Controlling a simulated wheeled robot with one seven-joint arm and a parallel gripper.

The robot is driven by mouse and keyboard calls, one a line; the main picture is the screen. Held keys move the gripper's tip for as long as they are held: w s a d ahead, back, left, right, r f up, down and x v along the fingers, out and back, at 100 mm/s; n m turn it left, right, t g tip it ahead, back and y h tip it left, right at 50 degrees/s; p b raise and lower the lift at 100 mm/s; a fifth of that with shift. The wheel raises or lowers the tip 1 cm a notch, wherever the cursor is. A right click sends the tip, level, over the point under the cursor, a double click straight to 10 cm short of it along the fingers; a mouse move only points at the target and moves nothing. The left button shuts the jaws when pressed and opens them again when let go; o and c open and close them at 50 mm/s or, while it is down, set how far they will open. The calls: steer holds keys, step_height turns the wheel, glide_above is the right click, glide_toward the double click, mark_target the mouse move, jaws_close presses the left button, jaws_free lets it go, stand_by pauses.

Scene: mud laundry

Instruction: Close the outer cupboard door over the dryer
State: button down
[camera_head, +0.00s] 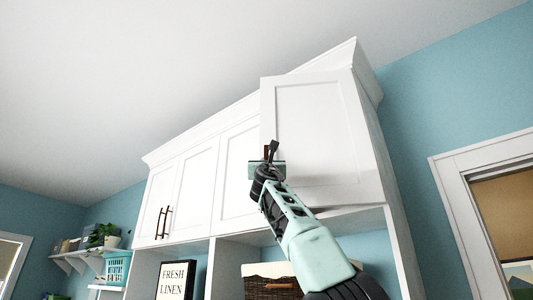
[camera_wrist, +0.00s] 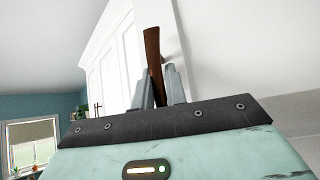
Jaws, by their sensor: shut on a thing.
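The outer cupboard door (camera_head: 315,130) is a white panel door at the right end of the upper cabinet. It stands slightly open, its left edge out in front of the neighbouring door. It also shows in the wrist view (camera_wrist: 215,45). Its brown handle (camera_wrist: 153,60) is upright near the door's free edge. My gripper (camera_head: 267,153) is at the lower left of this door. In the wrist view its two grey fingers (camera_wrist: 160,88) are shut on the handle. My gripper and arm hide part of the handle in the head view. The dryer is not in view.
The neighbouring white doors (camera_head: 195,185) to the left are shut. Below are open cubbies with a wicker basket (camera_head: 262,284) and a "FRESH LINEN" sign (camera_head: 176,281). A wall shelf (camera_head: 75,260) is at far left. A framed doorway (camera_head: 470,205) is at right.

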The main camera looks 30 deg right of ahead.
steer(key=w+d+m+g+h+p, duration=0.3)
steer(key=w+d+g+h+p, duration=0.1)
steer(key=w+d+h+p, duration=0.1)
steer(key=shift+w+d+g+p, duration=0.3)
steer(key=shift+w+d+p, duration=0.6)
steer(key=shift+p, duration=0.5)
steer(key=shift+w+a, duration=0.1)
steer(key=shift+a, duration=0.05)
steer(key=c, duration=1.4)
jaws_free()
steer(key=shift+c, duration=0.2)
